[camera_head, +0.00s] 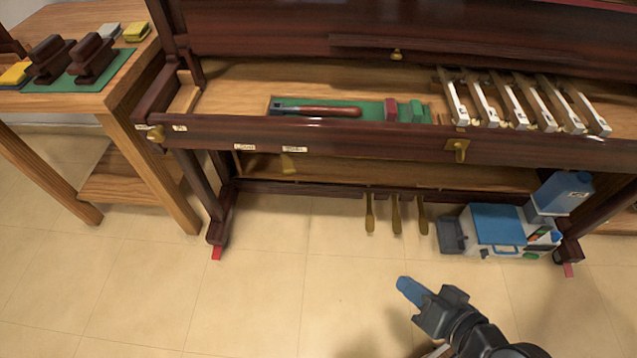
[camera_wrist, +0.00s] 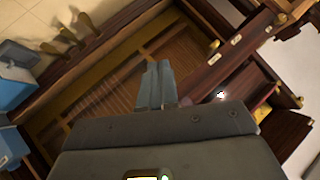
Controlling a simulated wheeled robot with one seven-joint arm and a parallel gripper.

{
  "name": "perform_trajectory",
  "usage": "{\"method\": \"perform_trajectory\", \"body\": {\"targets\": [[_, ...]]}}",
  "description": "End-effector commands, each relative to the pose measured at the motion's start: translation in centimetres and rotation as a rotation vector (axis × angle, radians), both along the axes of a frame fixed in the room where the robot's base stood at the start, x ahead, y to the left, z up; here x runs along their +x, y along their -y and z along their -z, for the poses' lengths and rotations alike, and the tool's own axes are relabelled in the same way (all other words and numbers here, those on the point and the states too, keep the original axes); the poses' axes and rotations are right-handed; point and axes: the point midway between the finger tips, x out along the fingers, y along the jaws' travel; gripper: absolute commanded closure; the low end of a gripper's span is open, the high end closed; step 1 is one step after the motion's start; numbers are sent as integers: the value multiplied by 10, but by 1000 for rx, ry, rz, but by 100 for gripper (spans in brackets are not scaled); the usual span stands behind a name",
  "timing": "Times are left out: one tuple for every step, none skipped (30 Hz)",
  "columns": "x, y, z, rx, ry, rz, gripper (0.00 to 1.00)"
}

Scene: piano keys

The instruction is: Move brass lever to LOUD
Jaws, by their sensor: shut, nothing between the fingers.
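The piano's front rail carries a brass tab (camera_head: 288,163) hanging below a small pale label (camera_head: 294,149), with another label (camera_head: 244,147) to its left. A round brass knob (camera_head: 156,134) is at the rail's left end, also beside small labels. The lettering is too small to read, so I cannot tell which piece is the lever or which label says LOUD. The wrist view shows small brass pieces (camera_wrist: 213,46) and labels (camera_wrist: 236,40) along the rail. My gripper (camera_head: 408,287) is shut and empty, low in front of the piano and apart from the rail; its fingers (camera_wrist: 155,85) show in the wrist view.
Brass pedals (camera_head: 396,214) hang below the piano. A blue-and-white case (camera_head: 497,228) stands right of them. A brass latch (camera_head: 459,148) is on the rail, and loose keys (camera_head: 520,103) lie above. A wooden bench (camera_head: 125,85) stands left. The floor in front is clear.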

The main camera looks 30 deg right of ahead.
Motion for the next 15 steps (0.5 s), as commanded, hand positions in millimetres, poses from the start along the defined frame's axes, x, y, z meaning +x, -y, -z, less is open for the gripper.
{"method": "perform_trajectory", "body": {"targets": [[16, 3, 20, 55, -1, 11, 100], [24, 4, 28, 89, -4, 15, 100], [34, 6, 37, 137, -5, 18, 100], [42, 6, 43, 173, -5, 20, 100], [50, 7, 49, 209, -5, 20, 100], [62, 8, 55, 255, -2, 20, 100], [70, 10, 60, 291, 1, 19, 100], [78, 11, 64, 327, 5, 16, 100], [90, 13, 68, 374, 12, 12, 100], [99, 14, 71, 411, 19, 7, 100], [108, 15, 72, 446, 27, 2, 100], [120, 18, 74, 493, 40, -7, 100], [129, 20, 75, 527, 50, -15, 100], [138, 22, 74, 561, 62, -23, 100], [150, 26, 73, 606, 78, -35, 100]]}}
